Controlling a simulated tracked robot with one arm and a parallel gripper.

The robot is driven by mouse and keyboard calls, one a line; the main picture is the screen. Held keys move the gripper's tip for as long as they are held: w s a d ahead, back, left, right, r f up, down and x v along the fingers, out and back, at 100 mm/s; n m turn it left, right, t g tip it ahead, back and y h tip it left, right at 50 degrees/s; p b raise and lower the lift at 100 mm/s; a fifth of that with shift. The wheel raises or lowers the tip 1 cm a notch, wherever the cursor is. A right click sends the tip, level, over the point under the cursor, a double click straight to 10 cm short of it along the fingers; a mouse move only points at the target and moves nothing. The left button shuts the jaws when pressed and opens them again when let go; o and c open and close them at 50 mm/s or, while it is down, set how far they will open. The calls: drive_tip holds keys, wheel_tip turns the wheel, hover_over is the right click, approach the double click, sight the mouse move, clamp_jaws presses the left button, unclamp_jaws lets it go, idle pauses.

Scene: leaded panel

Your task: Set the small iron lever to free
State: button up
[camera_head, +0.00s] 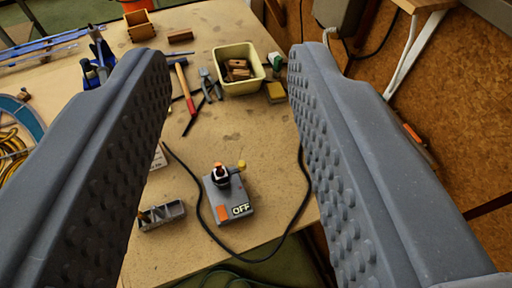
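A small grey box (216,192) stands on the bench top in the lower middle of the view. It carries a short dark post with an orange top (219,168), a yellow knob (241,165) to its right, an orange patch (222,213) and a white "OFF" marking (240,209) at its front. I cannot tell for certain which part is the small iron lever, and no "free" marking is readable. My gripper (230,62) is wide open and empty. Its two grey studded fingers frame the view left and right, with the box showing in the gap between them, touched by neither.
A black cable (300,205) loops around the box. A small grey holder (162,215) stands to its left. Farther back are a cream bin (238,55) with brown blocks, a hammer (185,85) and pliers (209,84). The bench top between bin and box is mostly clear.

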drive_tip(key=shift+s+a, duration=0.1)
drive_tip(key=shift+a, duration=0.25)
drive_tip(key=shift+o, duration=0.5)
drive_tip(key=shift+w, duration=0.2)
drive_tip(key=m+g+p, duration=1)
drive_tip(key=g+p, duration=0.5)
drive_tip(key=p, duration=0.2)
hover_over(242, 164)
wheel_tip(242, 164, down, 36)
drive_tip(key=r, duration=0.1)
wheel_tip(242, 164, down, 14)
drive_tip(key=p, duration=0.3)
drive_tip(key=shift+r+p, duration=0.1)
drive_tip(key=shift+p, duration=0.2)
